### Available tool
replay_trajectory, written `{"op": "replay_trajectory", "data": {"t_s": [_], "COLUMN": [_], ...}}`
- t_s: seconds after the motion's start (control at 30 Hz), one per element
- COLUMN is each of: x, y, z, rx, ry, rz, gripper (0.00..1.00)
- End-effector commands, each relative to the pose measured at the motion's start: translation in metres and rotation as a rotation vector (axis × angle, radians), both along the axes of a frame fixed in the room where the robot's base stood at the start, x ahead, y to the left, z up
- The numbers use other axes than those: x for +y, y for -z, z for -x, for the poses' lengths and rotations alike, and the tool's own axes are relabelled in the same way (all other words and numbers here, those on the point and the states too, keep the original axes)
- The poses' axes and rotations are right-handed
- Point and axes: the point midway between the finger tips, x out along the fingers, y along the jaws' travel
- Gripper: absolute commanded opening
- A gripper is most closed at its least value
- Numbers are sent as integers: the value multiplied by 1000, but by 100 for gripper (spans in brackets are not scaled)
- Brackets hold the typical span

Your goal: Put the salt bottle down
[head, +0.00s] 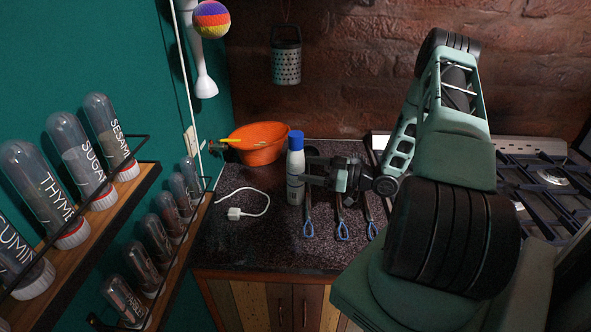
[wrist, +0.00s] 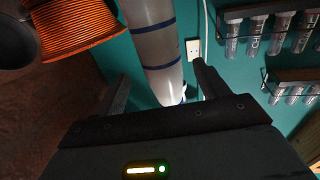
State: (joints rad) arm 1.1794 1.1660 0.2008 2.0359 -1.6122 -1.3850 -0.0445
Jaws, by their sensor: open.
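The salt bottle (head: 295,172), white with a blue cap, stands upright on the dark speckled countertop (head: 240,245). My gripper (head: 307,170) is beside it on its right, with the fingers level with the bottle's body. In the wrist view the bottle (wrist: 155,45) shows as a pale cylinder with blue bands between my two spread fingers (wrist: 162,85). The gripper is open. I cannot tell whether a finger still touches the bottle.
An orange bowl (head: 262,150) stands behind left. A white cable with a plug (head: 234,213) lies left of the bottle. Several blue-ended utensils (head: 342,228) lie to the right. Spice racks (head: 110,205) line the left wall; a stove (head: 545,185) is at right.

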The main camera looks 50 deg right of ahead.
Motion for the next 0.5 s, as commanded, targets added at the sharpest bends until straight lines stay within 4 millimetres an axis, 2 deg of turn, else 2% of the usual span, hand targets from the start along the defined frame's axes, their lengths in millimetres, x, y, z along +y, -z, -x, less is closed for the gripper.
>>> {"op": "replay_trajectory", "data": {"t_s": [0.27,0.5], "x": [11,29], "y": [-2,-3], "z": [-17,-44], "rx": [1,1], "ry": [0,-2], "rz": [-2,-2], "gripper": [74,74]}}
